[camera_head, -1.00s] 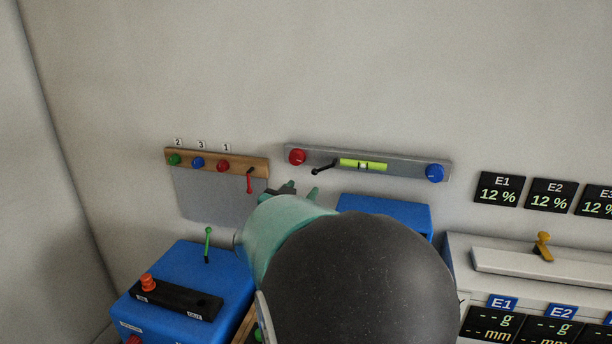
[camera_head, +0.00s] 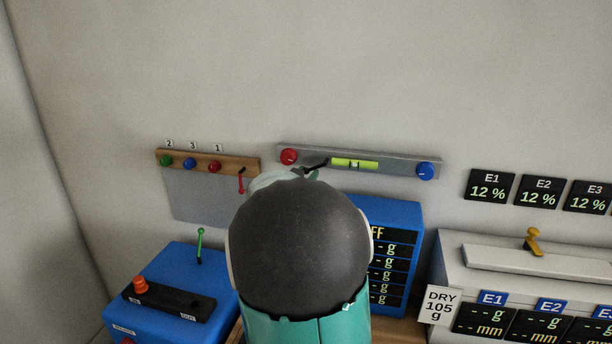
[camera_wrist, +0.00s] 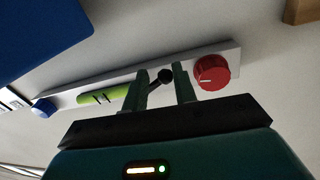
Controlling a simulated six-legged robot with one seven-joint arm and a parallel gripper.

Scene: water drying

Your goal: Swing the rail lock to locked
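The rail lock appears to be the short black lever (camera_head: 317,164) on the grey wall rail (camera_head: 392,165), between a red knob (camera_head: 289,157) and a yellow-green level vial (camera_head: 354,163). In the wrist view, which is turned over, the lever's round black end (camera_wrist: 165,76) shows between the two fingers of my gripper (camera_wrist: 161,72). The fingers stand apart, one on each side of it; contact cannot be told. The red knob (camera_wrist: 212,72) is close beside the right finger. In the head view my arm hides most of my gripper (camera_head: 298,174).
A blue knob (camera_head: 425,171) ends the rail. A wooden strip (camera_head: 235,165) with coloured knobs and a red lever (camera_head: 241,182) hangs to the left. Below are a blue box with a green lever (camera_head: 200,243), a blue display unit (camera_head: 405,212) and a white-grey unit (camera_head: 452,262).

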